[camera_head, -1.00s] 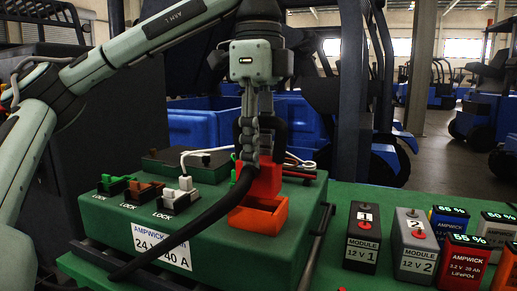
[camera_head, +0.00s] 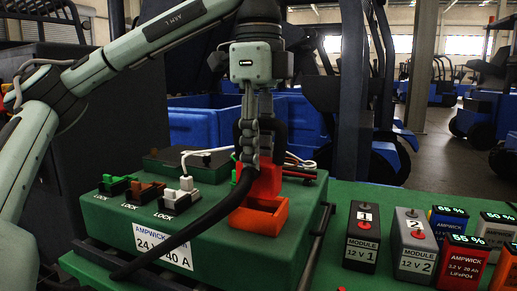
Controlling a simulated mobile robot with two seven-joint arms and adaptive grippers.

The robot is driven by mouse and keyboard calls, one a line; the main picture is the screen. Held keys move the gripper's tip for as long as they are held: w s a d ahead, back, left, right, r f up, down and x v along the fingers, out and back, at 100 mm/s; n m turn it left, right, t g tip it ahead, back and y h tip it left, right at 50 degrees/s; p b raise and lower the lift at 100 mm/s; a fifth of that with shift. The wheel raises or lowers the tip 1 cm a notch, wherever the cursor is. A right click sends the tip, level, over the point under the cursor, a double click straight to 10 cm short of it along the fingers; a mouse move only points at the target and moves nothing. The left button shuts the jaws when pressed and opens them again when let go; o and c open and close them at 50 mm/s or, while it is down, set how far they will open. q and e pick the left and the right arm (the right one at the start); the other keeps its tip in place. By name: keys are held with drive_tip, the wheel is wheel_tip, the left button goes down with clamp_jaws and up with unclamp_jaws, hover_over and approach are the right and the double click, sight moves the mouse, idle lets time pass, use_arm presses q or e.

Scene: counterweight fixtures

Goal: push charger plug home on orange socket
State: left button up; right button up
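The orange socket (camera_head: 262,216) is an open-topped box at the right end of the green charger's top. The charger plug (camera_head: 265,181) is a red block with a thick black cable, at the socket's back edge. I cannot tell whether it sits inside the socket or just behind it. My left gripper (camera_head: 252,162) points straight down with its fingers at the plug's top left. The fingers overlap from this side, so I cannot see whether they are shut on the plug or its cable. My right gripper is not in view.
The green charger (camera_head: 110,213) carries green, brown and white connectors (camera_head: 180,193) marked LOCK. The black cable (camera_head: 195,228) droops across its front. Module 1 (camera_head: 362,238), module 2 (camera_head: 415,246) and several battery packs (camera_head: 464,262) stand on the green bench at right.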

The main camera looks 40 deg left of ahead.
sight(258, 180)
use_arm(q)
drive_tip(key=shift+f, duration=0.1)
drive_tip(key=shift+f+b, duration=1.1)
drive_tip(key=shift+f, duration=0.15)
idle(0.3)
drive_tip(key=shift+f+b, duration=0.5)
drive_tip(key=shift+f, duration=0.55)
idle(0.4)
drive_tip(key=o, duration=1.4)
wheel_tip(258, 180, up, 12)
